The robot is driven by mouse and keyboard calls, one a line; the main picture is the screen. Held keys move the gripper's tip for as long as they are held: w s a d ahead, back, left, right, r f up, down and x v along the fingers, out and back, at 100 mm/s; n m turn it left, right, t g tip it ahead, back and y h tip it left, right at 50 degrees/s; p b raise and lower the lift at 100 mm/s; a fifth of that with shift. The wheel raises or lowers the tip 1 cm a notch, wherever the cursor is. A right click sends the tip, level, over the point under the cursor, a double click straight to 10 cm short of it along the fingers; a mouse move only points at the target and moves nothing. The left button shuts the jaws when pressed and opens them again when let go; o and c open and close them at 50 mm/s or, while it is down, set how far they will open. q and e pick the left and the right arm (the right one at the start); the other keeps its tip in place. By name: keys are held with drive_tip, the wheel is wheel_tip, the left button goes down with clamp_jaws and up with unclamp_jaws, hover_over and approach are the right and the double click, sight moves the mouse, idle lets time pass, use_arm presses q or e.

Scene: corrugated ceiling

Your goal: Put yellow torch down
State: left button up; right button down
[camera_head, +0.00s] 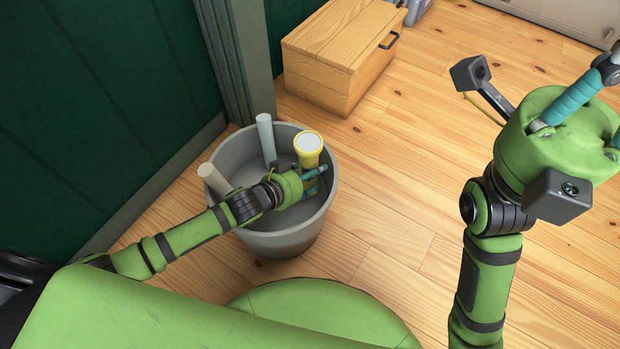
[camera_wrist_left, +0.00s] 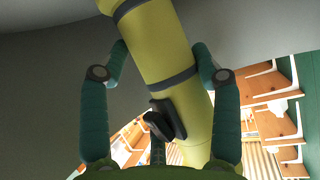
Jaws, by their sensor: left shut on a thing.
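The yellow torch (camera_head: 308,150) stands roughly upright at the right side of a grey bucket (camera_head: 279,245), its pale round lens facing up. My left gripper (camera_head: 316,178) is over the bucket, shut on the torch body. In the left wrist view the torch (camera_wrist_left: 163,58), with dark bands and a black clip, runs between the two teal fingers. The torch's lower end is hidden in the head view, so I cannot tell whether it touches the bucket floor. My right gripper (camera_head: 595,105) is raised at the right edge, its fingers partly cut off; no held thing shows.
Two pale cylinders, a grey one (camera_head: 266,138) and a beige one (camera_head: 214,180), lean in the bucket's left and back. A wooden box (camera_head: 335,50) with a dark handle stands behind. A green wall (camera_head: 90,110) is at left. Wooden floor (camera_head: 420,160) right of the bucket is clear.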

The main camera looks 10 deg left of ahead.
idle(0.3)
use_arm(q)
drive_tip(key=shift+f, duration=0.2)
drive_tip(key=o, duration=1)
drive_tip(key=shift+o, duration=0.2)
